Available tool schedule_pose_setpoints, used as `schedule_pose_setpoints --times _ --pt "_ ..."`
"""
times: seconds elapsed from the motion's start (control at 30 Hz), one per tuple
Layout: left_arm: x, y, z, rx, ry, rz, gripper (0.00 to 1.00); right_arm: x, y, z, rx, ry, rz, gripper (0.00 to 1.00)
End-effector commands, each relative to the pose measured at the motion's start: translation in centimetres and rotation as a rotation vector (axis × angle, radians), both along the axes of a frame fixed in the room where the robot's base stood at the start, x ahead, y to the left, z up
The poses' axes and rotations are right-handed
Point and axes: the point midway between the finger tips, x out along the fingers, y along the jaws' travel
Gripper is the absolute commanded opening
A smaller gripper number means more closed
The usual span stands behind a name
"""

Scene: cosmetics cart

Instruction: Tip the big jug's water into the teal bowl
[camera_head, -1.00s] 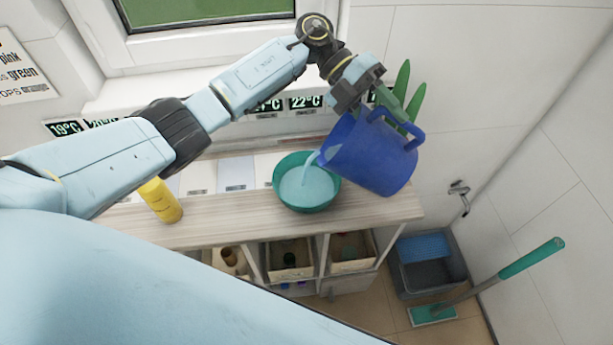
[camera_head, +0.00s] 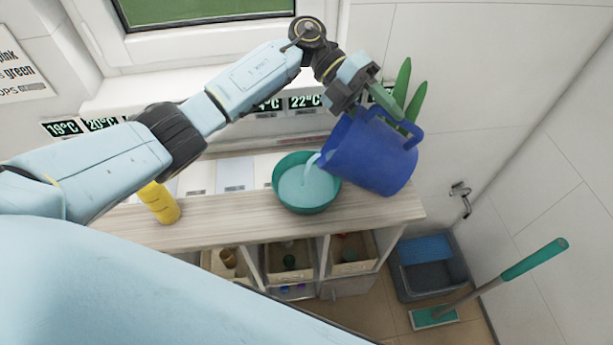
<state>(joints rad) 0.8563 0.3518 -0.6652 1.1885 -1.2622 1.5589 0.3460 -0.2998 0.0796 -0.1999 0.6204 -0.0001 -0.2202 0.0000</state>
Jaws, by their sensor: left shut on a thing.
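The big blue jug (camera_head: 367,158) is tilted to the left above the right part of the wooden counter. Its spout is over the right rim of the teal bowl (camera_head: 308,202), and a stream of water (camera_head: 311,170) runs from it into the bowl. Pale water fills much of the bowl, which stands upright on the counter. My left gripper (camera_head: 368,95) is shut on the jug near its upper side; the fingertips are partly hidden. My right gripper is not in view.
A yellow bottle (camera_head: 160,202) stands on the counter (camera_head: 235,222) left of the bowl. A green plant (camera_head: 408,95) is behind the jug. Shelves with bins (camera_head: 290,262) are below. A grey bucket (camera_head: 430,268) and a teal-handled mop (camera_head: 533,260) are on the floor at right.

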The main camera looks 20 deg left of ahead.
Motion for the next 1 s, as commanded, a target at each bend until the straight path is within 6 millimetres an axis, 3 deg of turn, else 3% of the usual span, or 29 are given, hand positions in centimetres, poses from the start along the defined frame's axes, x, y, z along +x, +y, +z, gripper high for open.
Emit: schedule_pose_setpoints --times 1.0 --pt "0.0 1.2 -0.9 -0.082 -0.009 0.001 0.00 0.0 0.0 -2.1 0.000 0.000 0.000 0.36"
